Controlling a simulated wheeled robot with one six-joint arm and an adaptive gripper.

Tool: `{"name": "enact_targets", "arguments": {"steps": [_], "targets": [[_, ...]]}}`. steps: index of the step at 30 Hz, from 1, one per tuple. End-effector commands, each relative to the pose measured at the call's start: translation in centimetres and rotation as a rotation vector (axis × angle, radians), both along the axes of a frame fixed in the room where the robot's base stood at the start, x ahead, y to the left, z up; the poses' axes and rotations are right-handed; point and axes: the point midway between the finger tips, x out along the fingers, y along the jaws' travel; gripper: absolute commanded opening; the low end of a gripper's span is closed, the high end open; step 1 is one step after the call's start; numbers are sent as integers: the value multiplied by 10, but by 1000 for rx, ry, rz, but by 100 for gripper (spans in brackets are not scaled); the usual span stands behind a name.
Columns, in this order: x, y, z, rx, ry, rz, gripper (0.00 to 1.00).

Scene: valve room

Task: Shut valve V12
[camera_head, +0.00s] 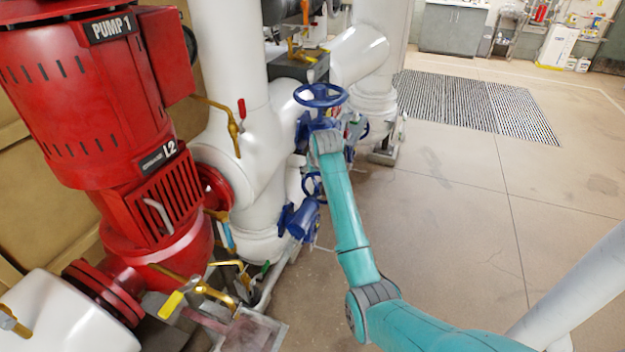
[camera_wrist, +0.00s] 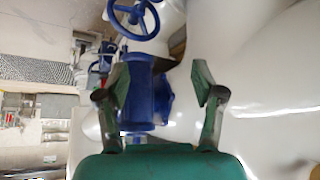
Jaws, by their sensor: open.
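Several blue valves show, but I can read no V12 label on any of them. One blue handwheel (camera_head: 320,95) lies nearly flat on top of a blue valve in the head view. A smaller blue handwheel (camera_head: 312,187) sits lower beside a blue valve body (camera_head: 301,222). In the wrist view, my gripper (camera_wrist: 161,82) has its two green fingers apart with nothing between them held. A blue valve body (camera_wrist: 139,90) shows behind and between the fingers, and a blue handwheel (camera_wrist: 132,14) is beyond them at the top. In the head view my arm's wrist hides most of the gripper.
Thick white pipes (camera_head: 232,90) stand behind the valves. The red pump (camera_head: 95,95) marked PUMP 1 and L2 is at the left. Open floor (camera_head: 460,230) lies to the right, with a floor grate (camera_head: 470,102) farther back.

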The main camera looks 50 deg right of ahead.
Motion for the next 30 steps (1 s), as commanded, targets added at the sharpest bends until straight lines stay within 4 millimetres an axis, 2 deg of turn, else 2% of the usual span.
{"name": "enact_targets", "arguments": {"steps": [3,7,18,26,27,30], "targets": [[-2,9,-12,-5,-6,9,68],[-3,14,-19,-9,-14,15,68],[-3,16,-21,-10,-16,16,68],[-5,20,-28,-12,-18,21,3],[-6,25,-34,-13,-20,26,0],[-13,43,-57,-22,-34,44,0]]}}
